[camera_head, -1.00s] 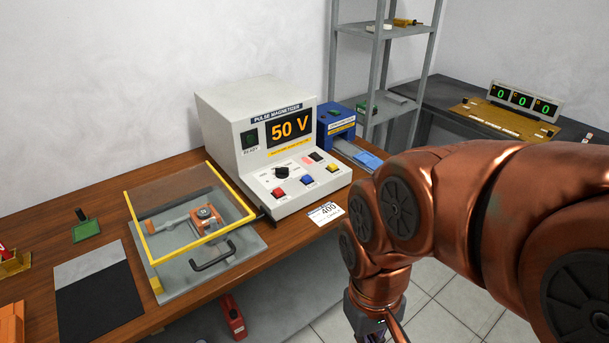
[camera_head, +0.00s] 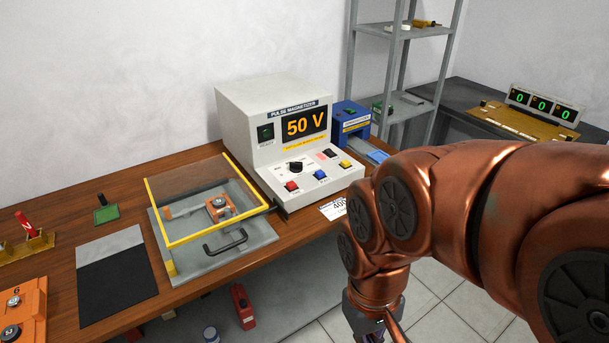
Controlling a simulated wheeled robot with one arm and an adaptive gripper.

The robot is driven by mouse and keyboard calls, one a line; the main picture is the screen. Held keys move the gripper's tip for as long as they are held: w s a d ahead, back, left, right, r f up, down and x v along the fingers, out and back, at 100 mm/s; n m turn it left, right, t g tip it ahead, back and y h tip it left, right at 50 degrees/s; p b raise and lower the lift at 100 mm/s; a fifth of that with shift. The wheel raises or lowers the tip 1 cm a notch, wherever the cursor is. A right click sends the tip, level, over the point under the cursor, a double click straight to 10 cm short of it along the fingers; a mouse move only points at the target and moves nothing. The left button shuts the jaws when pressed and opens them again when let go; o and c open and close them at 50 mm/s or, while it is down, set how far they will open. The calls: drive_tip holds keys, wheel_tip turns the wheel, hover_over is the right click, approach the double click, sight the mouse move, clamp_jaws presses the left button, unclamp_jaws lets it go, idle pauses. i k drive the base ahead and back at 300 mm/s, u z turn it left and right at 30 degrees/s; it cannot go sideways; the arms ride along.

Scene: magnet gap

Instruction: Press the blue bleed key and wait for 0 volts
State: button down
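The pulse magnetizer (camera_head: 268,140) is a pale grey box on the wooden bench, and its display (camera_head: 305,125) reads 50 V in orange. The blue key (camera_head: 320,174) is on its sloped front panel, between a red key (camera_head: 291,186) and a yellow key (camera_head: 345,163). A black knob (camera_head: 295,167) is above them. My gripper (camera_head: 372,336) is at the bottom edge, below and to the right of the panel, apart from the keys. Its fingers are mostly cut off by the frame, so its opening is unclear.
A yellow-framed clear cover (camera_head: 208,240) is over a fixture left of the magnetizer. A card (camera_head: 333,208) lies at the bench edge. A blue device (camera_head: 350,122) stands behind right. A grey shelf (camera_head: 402,70) and a counter with green zero displays (camera_head: 541,103) are beyond.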

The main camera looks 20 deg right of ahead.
sight(320, 173)
drive_tip(key=u, duration=0.9)
drive_tip(key=k, duration=1.25)
drive_tip(key=u, duration=0.9)
drive_tip(key=i, duration=1.6)
drive_tip(key=z, duration=1.15)
drive_tip(key=i, duration=0.95)
drive_tip(key=z, duration=0.7)
